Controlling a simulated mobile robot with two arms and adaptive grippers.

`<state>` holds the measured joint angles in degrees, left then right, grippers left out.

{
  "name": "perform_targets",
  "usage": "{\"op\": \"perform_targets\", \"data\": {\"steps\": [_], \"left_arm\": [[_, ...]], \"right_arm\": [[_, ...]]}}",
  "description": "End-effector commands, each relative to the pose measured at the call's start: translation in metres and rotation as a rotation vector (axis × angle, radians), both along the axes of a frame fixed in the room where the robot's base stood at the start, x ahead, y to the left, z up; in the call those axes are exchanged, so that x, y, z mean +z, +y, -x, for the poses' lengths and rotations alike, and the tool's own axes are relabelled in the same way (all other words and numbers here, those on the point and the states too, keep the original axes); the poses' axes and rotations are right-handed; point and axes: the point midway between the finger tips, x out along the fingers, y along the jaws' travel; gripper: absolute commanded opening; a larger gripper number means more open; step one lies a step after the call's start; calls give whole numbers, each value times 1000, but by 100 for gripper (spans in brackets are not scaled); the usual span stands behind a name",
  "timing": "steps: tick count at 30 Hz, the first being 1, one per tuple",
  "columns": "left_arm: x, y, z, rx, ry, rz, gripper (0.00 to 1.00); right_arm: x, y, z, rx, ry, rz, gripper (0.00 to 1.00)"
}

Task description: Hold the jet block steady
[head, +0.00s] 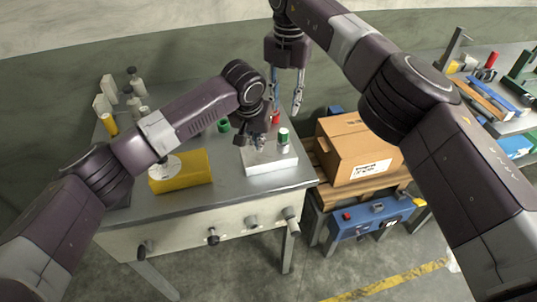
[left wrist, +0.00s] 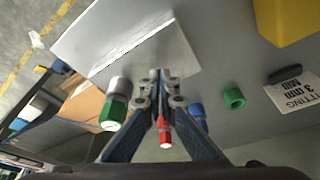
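The jet block, which I take to be the pale silver block (head: 272,166), lies near the right front of the grey table. It also shows in the left wrist view (left wrist: 120,38). My left gripper (head: 256,143) is at its back left edge. In the left wrist view its fingertips (left wrist: 161,78) are drawn together over the block's edge; I cannot tell whether they touch or pinch it. My right gripper (head: 286,108) hangs above and behind the block, fingers apart and empty.
A green and white cylinder (head: 284,136) stands at the block's back right. A red piece (head: 276,118) is behind it, and a green ring (head: 223,126) to the left. A yellow box (head: 186,176) stands front left. A cardboard box (head: 357,143) sits right of the table.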

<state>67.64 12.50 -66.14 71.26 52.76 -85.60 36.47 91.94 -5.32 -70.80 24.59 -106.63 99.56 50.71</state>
Motion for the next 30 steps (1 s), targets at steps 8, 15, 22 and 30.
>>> {"op": "perform_targets", "data": {"steps": [8,15,22,30], "left_arm": [[-1,0,0,0,1,0,0],[-7,0,0,0,1,0,0],[-15,0,0,0,2,0,0],[-18,0,0,-1,0,0,0]], "right_arm": [[0,0,0,0,0,0,29],[0,0,0,0,0,0,29],[0,0,0,0,0,0,29],[0,0,0,0,0,0,29]]}}
